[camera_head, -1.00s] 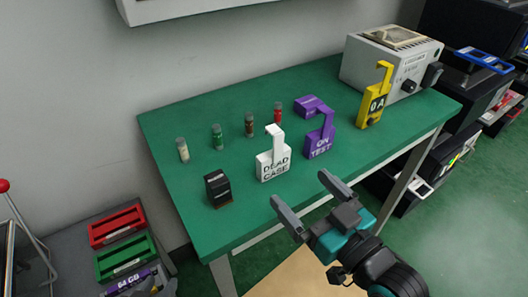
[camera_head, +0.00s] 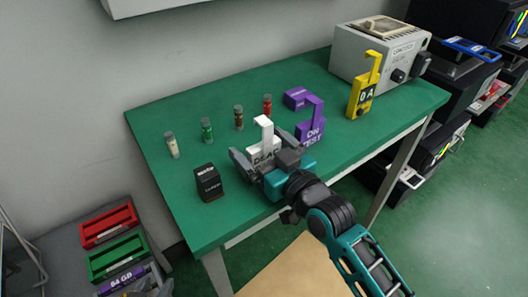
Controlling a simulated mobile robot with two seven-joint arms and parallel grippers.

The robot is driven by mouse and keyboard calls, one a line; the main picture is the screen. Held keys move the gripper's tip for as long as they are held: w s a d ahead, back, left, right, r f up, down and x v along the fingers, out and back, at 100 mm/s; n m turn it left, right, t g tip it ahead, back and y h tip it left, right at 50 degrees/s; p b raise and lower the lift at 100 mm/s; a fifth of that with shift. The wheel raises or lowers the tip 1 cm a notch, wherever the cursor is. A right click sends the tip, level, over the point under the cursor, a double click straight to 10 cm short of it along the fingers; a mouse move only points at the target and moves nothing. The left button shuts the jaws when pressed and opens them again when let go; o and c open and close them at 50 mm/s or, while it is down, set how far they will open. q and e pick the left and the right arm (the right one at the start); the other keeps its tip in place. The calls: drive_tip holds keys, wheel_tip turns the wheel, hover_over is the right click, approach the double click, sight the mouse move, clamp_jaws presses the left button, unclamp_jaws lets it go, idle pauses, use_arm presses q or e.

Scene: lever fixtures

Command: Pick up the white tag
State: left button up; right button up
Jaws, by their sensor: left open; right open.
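The white tag (camera_head: 264,133) stands upright on the green table, with a hooked top and dark lettering reading "DEAD" on its front. My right gripper (camera_head: 269,142) is open in front of it. One finger shows on each side of the tag, and the gripper's body hides its lower part. I cannot tell whether the fingers touch it.
A purple tag (camera_head: 311,128) stands close right of the white tag, near my right finger. A black box (camera_head: 209,184) stands to the left. Several small vials (camera_head: 207,130) line the back. A yellow tag (camera_head: 361,98) and a grey machine (camera_head: 372,60) are further right.

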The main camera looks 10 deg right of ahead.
drive_tip(key=shift+w+a, duration=0.1)
drive_tip(key=shift+w, duration=0.15)
drive_tip(key=shift+c, duration=0.5)
drive_tip(key=c, duration=0.9)
drive_tip(key=shift+o, duration=0.2)
drive_tip(key=shift+s, duration=0.1)
